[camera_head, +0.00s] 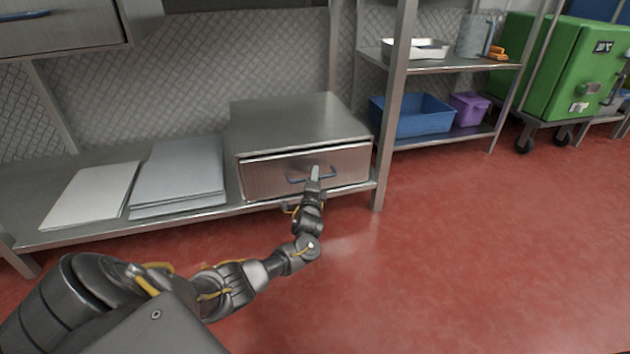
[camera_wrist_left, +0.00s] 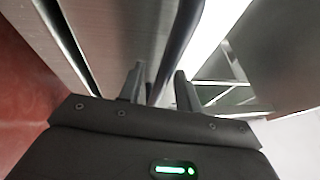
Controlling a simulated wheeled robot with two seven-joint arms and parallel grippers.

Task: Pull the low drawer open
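The low drawer (camera_head: 268,176) is in the metal cabinet on the bottom shelf in the head view. A dark line runs along its top edge; I cannot tell whether it stands slightly out. Its blue bar handle (camera_head: 293,181) crosses the front, partly hidden by my left gripper (camera_head: 315,172). In the left wrist view the handle (camera_wrist_left: 181,38) runs as a dark bar down between the two fingers of my left gripper (camera_wrist_left: 160,88). The fingers stand apart around the bar, and a gap seems to show beside it. My right gripper is not in view.
Flat metal sheets (camera_head: 180,172) lie left of the cabinet. A shelf post (camera_head: 391,110) stands close on its right. A blue bin (camera_head: 412,118) and a purple bin (camera_head: 468,108) are farther right. The red floor (camera_head: 480,260) in front is clear.

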